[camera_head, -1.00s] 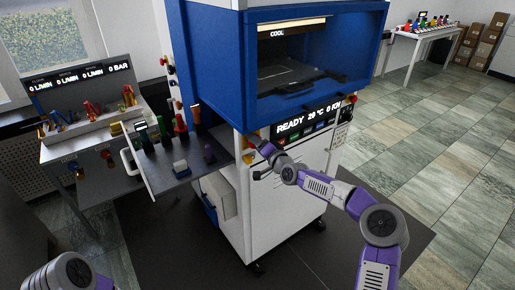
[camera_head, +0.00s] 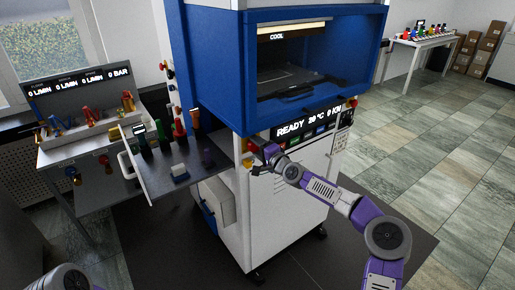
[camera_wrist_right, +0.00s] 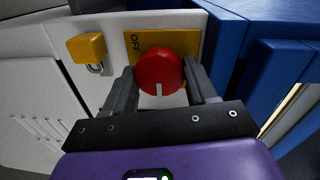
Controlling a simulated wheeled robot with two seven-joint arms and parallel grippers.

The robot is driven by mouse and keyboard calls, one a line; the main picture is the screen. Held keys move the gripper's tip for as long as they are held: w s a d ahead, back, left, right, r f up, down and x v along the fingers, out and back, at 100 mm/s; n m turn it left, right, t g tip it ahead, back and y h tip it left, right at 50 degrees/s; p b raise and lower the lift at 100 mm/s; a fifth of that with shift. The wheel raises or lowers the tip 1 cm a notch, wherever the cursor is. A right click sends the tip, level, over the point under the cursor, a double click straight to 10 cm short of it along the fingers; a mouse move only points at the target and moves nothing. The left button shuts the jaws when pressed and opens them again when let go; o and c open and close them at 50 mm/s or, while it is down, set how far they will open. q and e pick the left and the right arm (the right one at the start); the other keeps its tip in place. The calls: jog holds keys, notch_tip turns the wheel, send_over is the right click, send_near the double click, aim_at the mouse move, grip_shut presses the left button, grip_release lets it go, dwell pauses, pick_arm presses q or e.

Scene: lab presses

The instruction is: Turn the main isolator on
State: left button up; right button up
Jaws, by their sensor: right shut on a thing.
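The main isolator is a red round knob (camera_wrist_right: 160,72) on a yellow plate (camera_wrist_right: 188,42) marked OFF, in the right wrist view. A white mark on the knob points toward the bottom of the picture. My right gripper (camera_wrist_right: 162,84) has one finger on each side of the knob and is shut on it. In the head view my right gripper (camera_head: 258,153) is at the front left edge of the white press cabinet (camera_head: 290,215), and it hides most of the knob. Only a link of my left arm shows at the bottom left; its gripper is out of view.
A yellow block with a padlock-like shackle (camera_wrist_right: 88,48) sits beside the isolator plate. The blue press housing (camera_head: 215,75) stands above the cabinet. A side shelf with coloured handles (camera_head: 170,160) juts out at left. Open tiled floor (camera_head: 440,150) lies to the right.

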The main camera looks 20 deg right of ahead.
jog(key=shift+f, duration=0.1)
jog(key=o, duration=1)
jog(key=shift+o, duration=0.2)
jog(key=v, duration=0.7)
jog(key=shift+s, duration=0.25)
jog(key=shift+d, duration=0.1)
